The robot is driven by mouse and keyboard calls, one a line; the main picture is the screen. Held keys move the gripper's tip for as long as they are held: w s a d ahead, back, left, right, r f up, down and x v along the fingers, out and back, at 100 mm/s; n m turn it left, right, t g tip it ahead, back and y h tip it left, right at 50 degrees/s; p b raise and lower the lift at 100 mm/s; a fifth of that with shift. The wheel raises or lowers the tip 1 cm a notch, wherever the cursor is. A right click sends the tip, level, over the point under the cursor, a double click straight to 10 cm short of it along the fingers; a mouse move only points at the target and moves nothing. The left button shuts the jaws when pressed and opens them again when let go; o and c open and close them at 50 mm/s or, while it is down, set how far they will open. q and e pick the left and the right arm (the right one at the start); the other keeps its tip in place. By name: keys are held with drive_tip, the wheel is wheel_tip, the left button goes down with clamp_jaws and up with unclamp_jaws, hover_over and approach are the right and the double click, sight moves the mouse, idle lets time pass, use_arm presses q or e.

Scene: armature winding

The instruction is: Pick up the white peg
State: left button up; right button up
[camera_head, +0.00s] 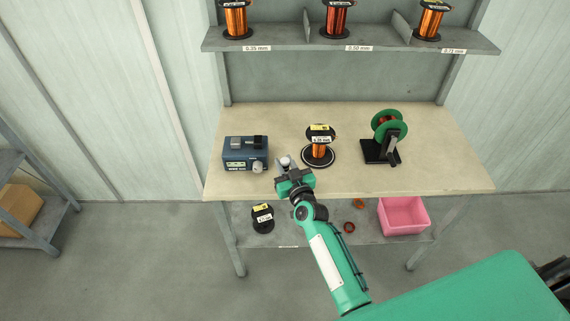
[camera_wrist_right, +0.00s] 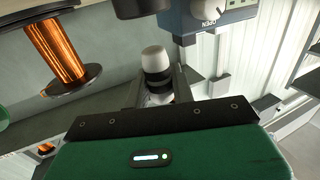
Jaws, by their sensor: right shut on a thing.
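The white peg (camera_wrist_right: 155,62) has a rounded white top and a dark band below it. It stands between the fingers of my right gripper (camera_wrist_right: 158,90) in the right wrist view. In the head view the right gripper (camera_head: 287,168) is at the front edge of the table, shut on the peg, whose pale top (camera_head: 285,161) shows just beyond the fingers. The peg's lower part is hidden by the gripper. I cannot tell whether the peg touches the tabletop. My left gripper is not in view.
A blue winding machine (camera_head: 245,158) stands left of the gripper, close to it. A copper wire spool (camera_head: 319,149) is to the right. A green-flanged reel on a black stand (camera_head: 384,140) is further right. A pink bin (camera_head: 404,217) sits on the lower shelf. The table's front right is clear.

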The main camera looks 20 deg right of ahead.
sight(285, 159)
wheel_tip(285, 159, up, 15)
drive_tip(key=p, duration=1.3)
